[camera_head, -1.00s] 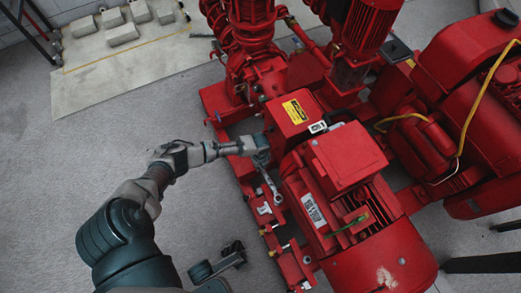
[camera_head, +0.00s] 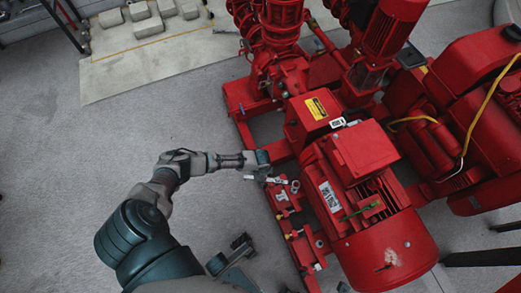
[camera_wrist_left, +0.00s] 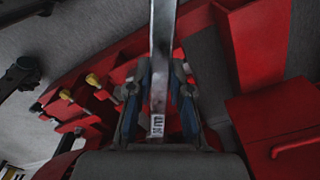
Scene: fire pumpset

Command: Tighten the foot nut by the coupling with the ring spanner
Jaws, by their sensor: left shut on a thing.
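My left gripper (camera_head: 262,168) is shut on the grey metal ring spanner (camera_head: 278,180), beside the red motor's near edge. In the left wrist view the spanner's flat handle (camera_wrist_left: 162,60) stands between the two fingers (camera_wrist_left: 161,88), with a small white label low on it. In the head view the ring end (camera_head: 295,186) lies at the motor's foot, on the side near the coupling guard (camera_head: 299,128). The foot nut itself is not visible; I cannot tell how the ring sits on it.
The red motor (camera_head: 385,255) and its terminal box (camera_head: 362,150) stand right of the spanner. Yellow-tipped fittings (camera_wrist_left: 93,80) line the red base in the left wrist view. Pumps and pipes (camera_head: 280,60) rise behind. The grey floor (camera_head: 90,150) at left is open.

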